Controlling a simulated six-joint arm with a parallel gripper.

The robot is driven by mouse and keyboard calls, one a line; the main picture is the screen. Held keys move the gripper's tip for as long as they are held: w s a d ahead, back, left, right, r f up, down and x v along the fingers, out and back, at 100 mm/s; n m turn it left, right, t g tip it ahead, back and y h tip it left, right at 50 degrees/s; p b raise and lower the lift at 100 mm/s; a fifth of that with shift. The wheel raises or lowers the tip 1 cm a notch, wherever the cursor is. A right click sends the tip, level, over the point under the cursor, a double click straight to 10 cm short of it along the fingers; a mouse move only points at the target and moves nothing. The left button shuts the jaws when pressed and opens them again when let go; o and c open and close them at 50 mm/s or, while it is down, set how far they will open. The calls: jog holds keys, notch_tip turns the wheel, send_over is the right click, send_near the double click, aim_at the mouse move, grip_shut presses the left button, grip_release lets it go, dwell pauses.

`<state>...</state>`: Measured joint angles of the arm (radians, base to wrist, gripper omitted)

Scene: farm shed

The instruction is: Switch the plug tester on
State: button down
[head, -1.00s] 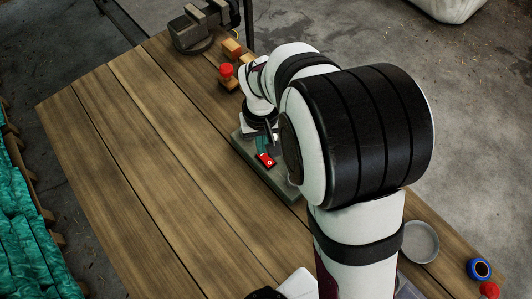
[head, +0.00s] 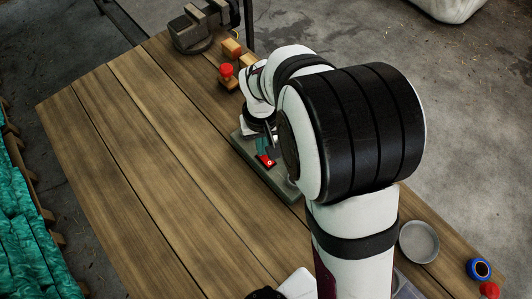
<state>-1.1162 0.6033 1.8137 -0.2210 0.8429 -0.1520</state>
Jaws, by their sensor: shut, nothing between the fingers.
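The plug tester (head: 273,182) is a grey-green board lying on the wooden bench, largely covered by my arm. A small red switch (head: 269,163) with a pale mark sits on a dark base on it. My gripper (head: 263,155) is shut and empty, pointing down at the switch. Its fingertips overlap the upper left part of the switch in this view; I cannot tell if they touch it. Whether the switch is on or off is too small to tell.
A vise (head: 195,30) stands at the bench's far end. Near it are a red-topped stamp-like object (head: 227,73) and a wooden block (head: 232,48). A round grey dish (head: 419,241) and a blue roll (head: 479,269) lie at lower right. The bench's left side is clear.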

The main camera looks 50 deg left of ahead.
jog(key=shift+f, duration=0.55)
jog(key=shift+r, duration=3.55)
